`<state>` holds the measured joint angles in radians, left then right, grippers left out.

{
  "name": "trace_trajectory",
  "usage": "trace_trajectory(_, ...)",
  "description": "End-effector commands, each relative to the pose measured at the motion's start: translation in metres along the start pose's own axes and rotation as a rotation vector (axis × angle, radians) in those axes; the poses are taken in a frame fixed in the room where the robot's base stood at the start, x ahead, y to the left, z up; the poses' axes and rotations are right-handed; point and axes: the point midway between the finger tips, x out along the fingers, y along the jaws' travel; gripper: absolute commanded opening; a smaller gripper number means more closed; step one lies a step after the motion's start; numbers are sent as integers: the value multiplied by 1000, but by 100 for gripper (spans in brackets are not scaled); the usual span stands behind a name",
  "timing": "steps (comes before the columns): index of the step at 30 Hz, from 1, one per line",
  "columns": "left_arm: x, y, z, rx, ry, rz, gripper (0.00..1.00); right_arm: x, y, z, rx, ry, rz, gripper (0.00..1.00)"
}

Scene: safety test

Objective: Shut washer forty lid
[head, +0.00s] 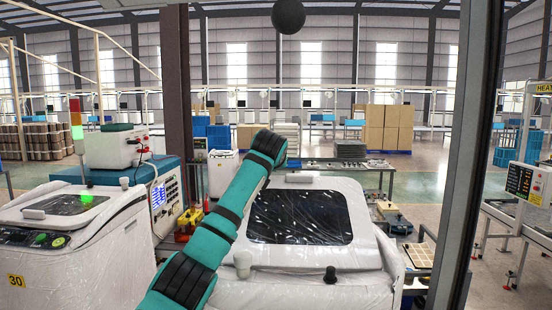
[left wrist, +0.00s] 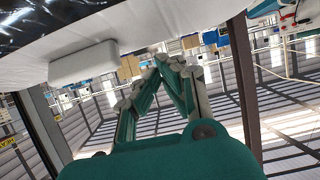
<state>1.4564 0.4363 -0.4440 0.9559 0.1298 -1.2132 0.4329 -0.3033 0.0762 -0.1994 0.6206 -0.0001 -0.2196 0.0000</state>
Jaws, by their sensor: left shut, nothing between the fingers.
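A white washer (head: 300,285) stands in the middle of the head view, its number not readable. Its white lid (head: 362,205) has a dark window (head: 300,217) and a pale handle (head: 300,178) at the far edge. The lid slopes; I cannot tell whether a gap is under it. My left arm reaches across the lid's left side, and its gripper is hidden in the head view. In the left wrist view my left gripper (left wrist: 165,65) is shut and empty, its tips together. The lid handle (left wrist: 85,64) shows beside it, apart from the fingers. My right gripper is not seen.
Another white washer (head: 110,262), marked 30, stands at left with a dark-windowed lid. A post (head: 176,90) and a frame bar (head: 470,150) flank the middle washer. A control box (head: 525,185) stands at right. Open floor (head: 420,190) lies behind.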

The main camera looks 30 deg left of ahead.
Motion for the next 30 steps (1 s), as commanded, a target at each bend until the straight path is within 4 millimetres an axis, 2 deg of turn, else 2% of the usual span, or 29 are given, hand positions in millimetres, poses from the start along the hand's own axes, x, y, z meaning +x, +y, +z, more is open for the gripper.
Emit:
trace_trajectory(4,6,0,6,-1,1,0,0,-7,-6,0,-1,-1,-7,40)
trace_trajectory(17,10,0,10,-2,-10,0,0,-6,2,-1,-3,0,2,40)
trace_trajectory(30,55,0,64,-5,-251,-1,0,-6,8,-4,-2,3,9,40)
